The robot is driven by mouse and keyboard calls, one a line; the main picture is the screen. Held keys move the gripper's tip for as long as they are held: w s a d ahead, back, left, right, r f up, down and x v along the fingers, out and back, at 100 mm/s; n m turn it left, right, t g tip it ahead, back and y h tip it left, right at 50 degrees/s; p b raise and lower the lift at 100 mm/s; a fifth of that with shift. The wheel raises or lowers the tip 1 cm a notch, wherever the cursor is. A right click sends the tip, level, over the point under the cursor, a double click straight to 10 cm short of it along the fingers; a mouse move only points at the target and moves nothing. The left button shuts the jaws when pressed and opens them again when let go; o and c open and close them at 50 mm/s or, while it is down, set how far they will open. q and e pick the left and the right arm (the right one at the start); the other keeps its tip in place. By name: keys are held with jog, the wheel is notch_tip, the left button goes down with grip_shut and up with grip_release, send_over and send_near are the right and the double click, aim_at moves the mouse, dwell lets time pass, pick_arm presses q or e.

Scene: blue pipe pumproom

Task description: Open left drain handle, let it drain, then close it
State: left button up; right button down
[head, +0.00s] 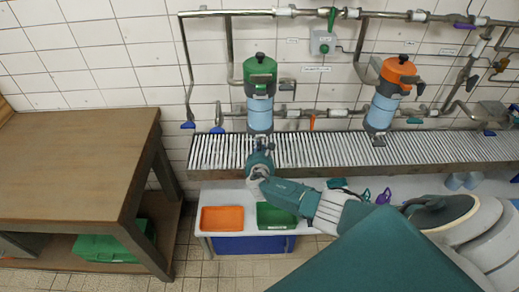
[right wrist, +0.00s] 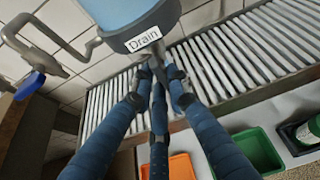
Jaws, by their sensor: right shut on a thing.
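The left filter unit (head: 260,112) has a green top and a light blue body, and hangs from the pipes above a slatted grate. In the right wrist view its base carries a "Drain" label (right wrist: 143,40). My right gripper (head: 260,146) is right under this unit. Its three dark blue fingers (right wrist: 156,72) are closed together just below the label, shut on the drain handle. The handle is mostly hidden by the fingertips, so its angle cannot be told. No water flow is visible. My left gripper is not in view.
A second unit with an orange top (head: 384,95) hangs to the right. The slatted grate (head: 330,150) runs along the wall. Below are an orange tray (head: 222,218) and a green tray (head: 275,216). A wooden table (head: 75,160) stands at left.

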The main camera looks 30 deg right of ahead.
jog(key=c, duration=1.7)
grip_release()
jog(key=v, duration=1.2)
jog(key=s+a+f+m+g+y+b, duration=0.15)
jog(key=s+f+m, duration=0.25)
jog(key=s+f, duration=0.5)
jog(key=s+a+f+m+g+y+b, duration=0.1)
jog(key=s+f+m+g+b, duration=0.25)
jog(key=f, duration=0.85)
jog(key=s+a+f+m+g+y+b, duration=0.1)
jog(key=s+f+m, duration=0.3)
jog(key=s+f, duration=0.5)
jog(key=s+a+f+m+g+y+b, duration=0.1)
jog(key=s+f+m, duration=0.4)
jog(key=s, duration=0.5)
jog(key=s+a+f+m+g+y+b, duration=0.1)
jog(key=s+a+f+m+g+b, duration=0.1)
jog(key=s+a+f+m, duration=0.3)
jog(key=s+a+f+m+g+y+b, duration=0.1)
jog(key=s+a+f+m+b, duration=0.2)
jog(key=s+f+m, duration=0.3)
jog(key=shift+s+a+f+g+y, duration=0.1)
jog(key=shift+s+f, duration=0.65)
jog(key=shift+s, duration=0.75)
jog(key=shift+s+f+g+y, duration=0.15)
jog(key=shift+s+f, duration=0.6)
jog(key=shift+s, duration=0.75)
jog(key=shift+s+a+f+g+y, duration=0.1)
jog(key=shift+s+f, duration=0.6)
jog(key=shift+s, duration=0.75)
